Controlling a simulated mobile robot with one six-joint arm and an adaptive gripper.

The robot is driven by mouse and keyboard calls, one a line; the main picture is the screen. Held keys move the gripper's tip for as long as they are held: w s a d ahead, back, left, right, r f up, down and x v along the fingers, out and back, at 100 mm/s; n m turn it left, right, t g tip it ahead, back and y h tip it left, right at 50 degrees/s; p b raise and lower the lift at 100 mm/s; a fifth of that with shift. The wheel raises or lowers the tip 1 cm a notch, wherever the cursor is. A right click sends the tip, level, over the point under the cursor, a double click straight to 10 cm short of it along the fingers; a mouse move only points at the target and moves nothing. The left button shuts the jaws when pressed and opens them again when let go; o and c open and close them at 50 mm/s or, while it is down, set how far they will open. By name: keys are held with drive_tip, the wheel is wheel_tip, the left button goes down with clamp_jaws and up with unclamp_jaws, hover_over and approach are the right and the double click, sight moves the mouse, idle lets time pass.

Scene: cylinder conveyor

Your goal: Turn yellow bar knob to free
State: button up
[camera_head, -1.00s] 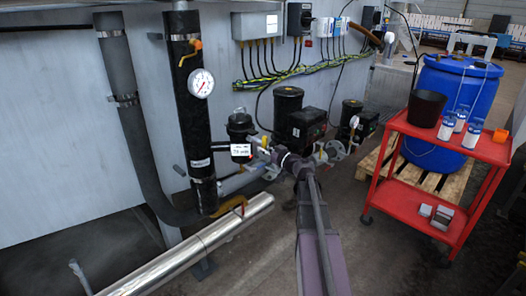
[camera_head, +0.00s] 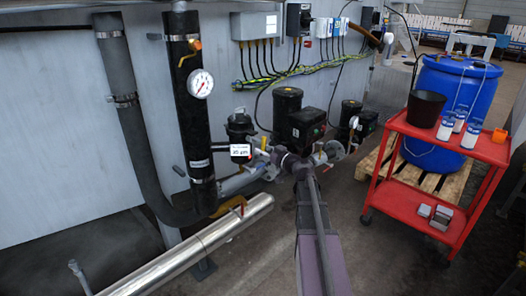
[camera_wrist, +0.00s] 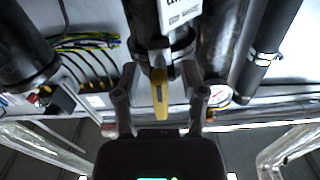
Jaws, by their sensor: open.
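The yellow bar knob (camera_wrist: 159,94) shows in the wrist view as a narrow bar, pointing roughly up and down the picture, below a dark filter housing with a white label (camera_wrist: 180,10). My gripper (camera_wrist: 159,88) is open, with one finger on each side of the bar and a visible gap on both sides. In the head view my gripper (camera_head: 262,152) is at the pipework just right of the labelled black filter (camera_head: 239,128). The knob is small there and partly hidden by my gripper.
A black vertical pipe with a pressure gauge (camera_head: 199,84) stands left of the filter. A shiny pipe (camera_head: 205,243) runs along the front. Black pumps (camera_head: 306,124) stand behind my arm. A red cart (camera_head: 405,202) and blue barrel (camera_head: 452,90) stand at right.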

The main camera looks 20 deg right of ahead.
drive_tip(key=shift+s, duration=0.1)
drive_tip(key=v, duration=1.2)
idle(0.4)
drive_tip(key=s+a+f+g+y, duration=0.1)
drive_tip(key=a+f+g, duration=0.35)
drive_tip(key=a, duration=0.45)
drive_tip(key=s+a+f+g+y, duration=0.1)
drive_tip(key=a+f+g, duration=0.35)
drive_tip(key=a, duration=0.45)
drive_tip(key=s+a+f+m+g+h, duration=0.3)
drive_tip(key=s+a+f+g+h, duration=0.55)
drive_tip(key=s, duration=0.35)
wheel_tip(320, 180, up, 21)
drive_tip(key=p, duration=2.2)
drive_tip(key=shift+a, duration=0.35)
drive_tip(key=shift+t, duration=0.25)
